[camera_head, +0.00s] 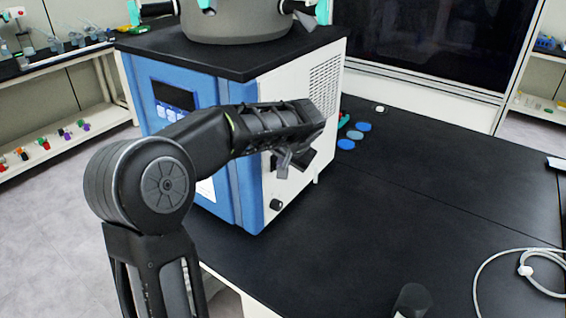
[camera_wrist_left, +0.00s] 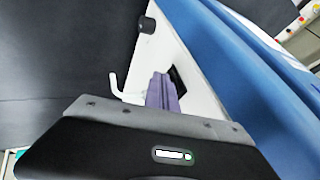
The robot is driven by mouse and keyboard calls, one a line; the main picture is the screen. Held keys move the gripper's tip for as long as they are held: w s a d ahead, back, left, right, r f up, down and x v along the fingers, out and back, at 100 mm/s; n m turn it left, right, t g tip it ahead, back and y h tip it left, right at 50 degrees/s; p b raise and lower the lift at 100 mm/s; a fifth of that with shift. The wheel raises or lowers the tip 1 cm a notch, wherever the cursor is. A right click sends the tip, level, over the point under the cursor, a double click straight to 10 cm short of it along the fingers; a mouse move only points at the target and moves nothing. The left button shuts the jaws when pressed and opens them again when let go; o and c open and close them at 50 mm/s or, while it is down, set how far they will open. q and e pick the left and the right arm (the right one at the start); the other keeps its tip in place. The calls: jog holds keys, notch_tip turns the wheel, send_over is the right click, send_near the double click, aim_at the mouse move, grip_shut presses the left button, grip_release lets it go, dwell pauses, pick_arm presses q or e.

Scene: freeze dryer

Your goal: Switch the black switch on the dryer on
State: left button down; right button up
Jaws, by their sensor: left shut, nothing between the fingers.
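The dryer (camera_head: 222,93) is a blue and white box with a black top, standing on the black table. Its white side panel (camera_head: 290,82) faces right. The black switch (camera_head: 306,161) is on this panel, partly hidden by my left gripper. In the left wrist view the switch (camera_wrist_left: 179,80) is a dark patch right beside the fingertips. My left gripper (camera_head: 284,167) is shut and empty, its fingers (camera_wrist_left: 162,80) pointing at the panel by the switch. I cannot tell whether they touch it, or the switch's position.
A black knob (camera_head: 277,204) sits low on the side panel, and a white hooked pipe (camera_wrist_left: 115,84) sticks out near the fingers. Blue discs (camera_head: 346,144) lie behind. A white cable (camera_head: 500,255) lies at right. The table's middle is clear.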

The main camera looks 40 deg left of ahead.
pick_arm(q)
jog(key=shift+a+b, duration=0.25)
jog(key=shift+b, duration=0.65)
jog(key=shift+r+p, duration=0.4)
jog(key=shift+r, duration=0.4)
jog(key=shift+d, duration=0.1)
